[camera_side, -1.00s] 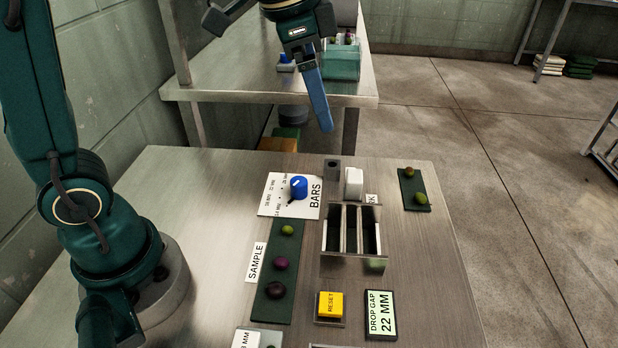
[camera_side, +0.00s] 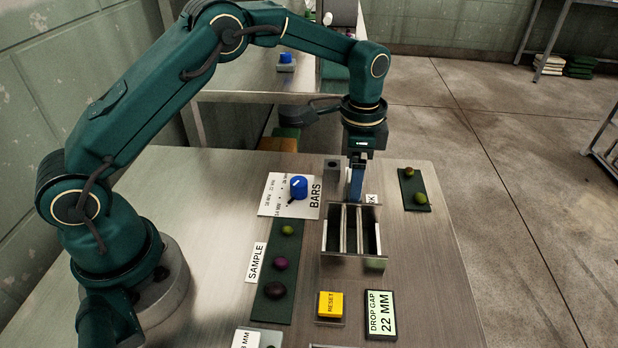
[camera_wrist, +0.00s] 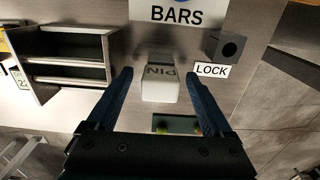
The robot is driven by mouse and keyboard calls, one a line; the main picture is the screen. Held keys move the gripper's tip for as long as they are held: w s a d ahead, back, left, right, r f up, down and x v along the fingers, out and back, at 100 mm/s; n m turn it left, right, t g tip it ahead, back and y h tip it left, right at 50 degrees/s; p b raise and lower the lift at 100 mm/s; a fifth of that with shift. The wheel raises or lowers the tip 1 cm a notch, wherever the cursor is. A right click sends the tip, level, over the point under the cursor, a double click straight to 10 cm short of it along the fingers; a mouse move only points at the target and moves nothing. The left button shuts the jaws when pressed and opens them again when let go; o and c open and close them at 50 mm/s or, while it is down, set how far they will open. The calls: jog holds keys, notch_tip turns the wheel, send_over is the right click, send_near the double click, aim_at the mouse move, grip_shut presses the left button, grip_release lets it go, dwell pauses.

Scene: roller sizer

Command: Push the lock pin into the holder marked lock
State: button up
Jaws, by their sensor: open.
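In the side view my gripper (camera_side: 356,190) covers most of the pin. The lock holder (camera_wrist: 229,46) is a dark grey block with a round hole, beside a white LOCK label (camera_wrist: 211,71). The holder also shows in the side view (camera_side: 332,171), left of my gripper and apart from it.
A metal rack (camera_side: 326,240) with slots stands just in front of my gripper. The BARS dial (camera_side: 298,187) is to the left. A green strip (camera_side: 415,203) with two fruits lies to the right. A yellow reset button (camera_side: 330,304) and a drop gap display (camera_side: 380,315) are nearer.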

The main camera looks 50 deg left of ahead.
jog(key=shift+f, duration=1)
grip_shut()
jog(key=shift+r, duration=0.1)
jog(key=shift+r, duration=0.5)
jog(key=r, duration=0.3)
jog(key=shift+a+r, duration=0.15)
jog(key=shift+a, duration=0.1)
jog(key=s+a+r, duration=0.4)
jog(key=a+r, duration=0.2)
jog(key=a, duration=0.4)
jog(key=shift+a+r, duration=0.3)
